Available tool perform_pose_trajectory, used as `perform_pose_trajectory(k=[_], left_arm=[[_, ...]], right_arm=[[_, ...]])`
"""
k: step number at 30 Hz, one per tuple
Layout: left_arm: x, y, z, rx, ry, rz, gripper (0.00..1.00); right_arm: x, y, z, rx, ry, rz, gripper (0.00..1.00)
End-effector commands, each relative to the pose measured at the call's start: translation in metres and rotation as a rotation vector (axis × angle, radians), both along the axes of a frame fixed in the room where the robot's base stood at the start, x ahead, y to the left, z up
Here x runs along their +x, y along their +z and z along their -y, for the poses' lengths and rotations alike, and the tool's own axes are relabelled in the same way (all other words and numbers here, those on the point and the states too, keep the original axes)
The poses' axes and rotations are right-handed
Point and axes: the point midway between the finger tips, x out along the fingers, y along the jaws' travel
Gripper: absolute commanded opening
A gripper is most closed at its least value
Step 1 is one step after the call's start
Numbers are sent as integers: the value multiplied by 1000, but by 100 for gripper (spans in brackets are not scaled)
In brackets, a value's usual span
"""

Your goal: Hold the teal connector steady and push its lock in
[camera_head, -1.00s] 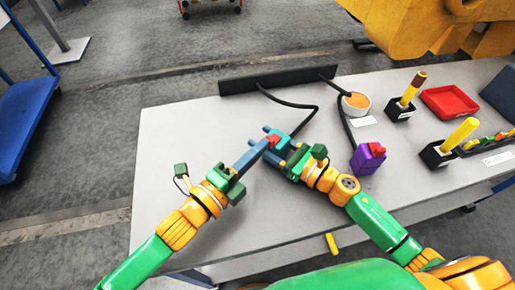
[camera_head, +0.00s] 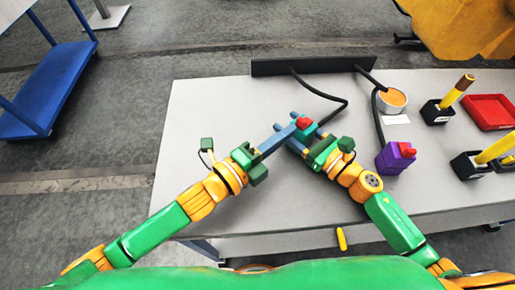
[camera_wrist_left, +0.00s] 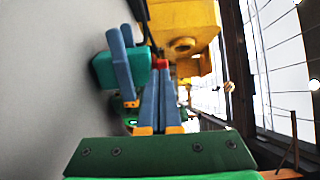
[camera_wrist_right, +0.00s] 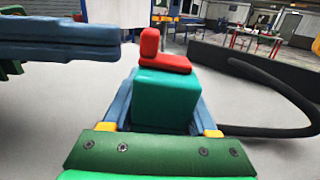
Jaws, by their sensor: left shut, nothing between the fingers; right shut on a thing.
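The teal connector (camera_wrist_right: 168,98) sits between the blue fingers of my right gripper (camera_head: 287,121), which is shut on it above the table. Its red lock (camera_wrist_right: 163,60) stands up on top, with an upright tab at the left; it also shows in the head view (camera_head: 304,122). My left gripper (camera_head: 296,127) is shut and empty. Its fingertips point at the lock from the left. In the right wrist view a narrow gap shows between them and the tab. In the left wrist view the fingertips overlap the lock, so contact cannot be told there. The connector is mostly hidden in the head view.
A purple connector (camera_head: 393,160) with a red lock stands on the right of the table (camera_head: 225,110). Black cables run from a dark rail (camera_head: 310,66) at the back. The left tabletop is clear.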

Motion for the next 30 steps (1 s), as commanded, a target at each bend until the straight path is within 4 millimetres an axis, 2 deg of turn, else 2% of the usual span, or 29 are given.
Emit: perform_pose_trajectory(k=[6,13,18,29,30], left_arm=[[-34,2,-43,-3,0,3,0],[-62,3,-78,-6,0,5,0],[-70,5,-88,-7,-2,9,0],[-70,6,-89,-9,-3,12,0],[-70,6,-89,-9,-3,12,0]], right_arm=[[1,0,2,-1,-6,-2,0],[2,-1,3,-2,-9,-2,0],[2,-1,3,-2,-10,-3,0],[2,-1,4,-2,-11,-3,0],[2,-1,4,-2,-11,-3,61]])
